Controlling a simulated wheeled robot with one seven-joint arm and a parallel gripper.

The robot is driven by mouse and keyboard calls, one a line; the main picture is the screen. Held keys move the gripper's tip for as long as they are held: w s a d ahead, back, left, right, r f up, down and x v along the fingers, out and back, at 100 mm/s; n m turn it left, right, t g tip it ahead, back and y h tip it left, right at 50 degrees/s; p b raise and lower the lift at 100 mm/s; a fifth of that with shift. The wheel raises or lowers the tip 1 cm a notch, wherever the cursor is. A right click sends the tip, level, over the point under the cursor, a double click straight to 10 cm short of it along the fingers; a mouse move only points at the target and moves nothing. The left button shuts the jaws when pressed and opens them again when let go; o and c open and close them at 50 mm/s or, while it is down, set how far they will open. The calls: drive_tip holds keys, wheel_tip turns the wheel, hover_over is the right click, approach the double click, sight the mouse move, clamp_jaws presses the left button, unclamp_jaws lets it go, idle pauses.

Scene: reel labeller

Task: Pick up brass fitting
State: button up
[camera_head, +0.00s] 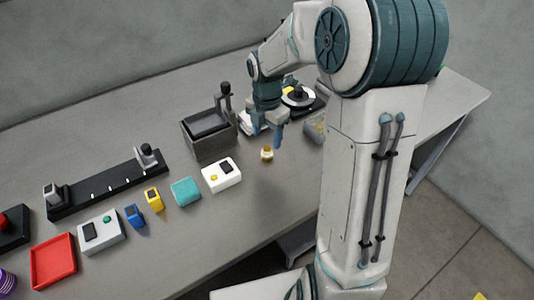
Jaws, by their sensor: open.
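The brass fitting (267,154) is a small yellow-gold piece standing on the grey table, a little right of the white box with a black panel. My gripper (266,130) is just above and behind it in the picture, pointing down with its jaws open. The fitting looks apart from the fingers, with nothing visible between them. The exact height of the fingertips above the table is hard to tell.
A dark bin (209,134) stands left of my gripper. A white box (221,175), teal block (186,191), yellow item (153,199), blue item (134,215) and red tray (53,261) line the front left. A black rail (106,183) lies behind them. Bare table lies in front of the fitting.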

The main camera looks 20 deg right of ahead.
sight(266, 149)
drive_tip(key=f, duration=0.7)
drive_tip(key=shift+w+f, duration=0.15)
drive_tip(key=shift+w, duration=0.1)
drive_tip(key=c, duration=1.1)
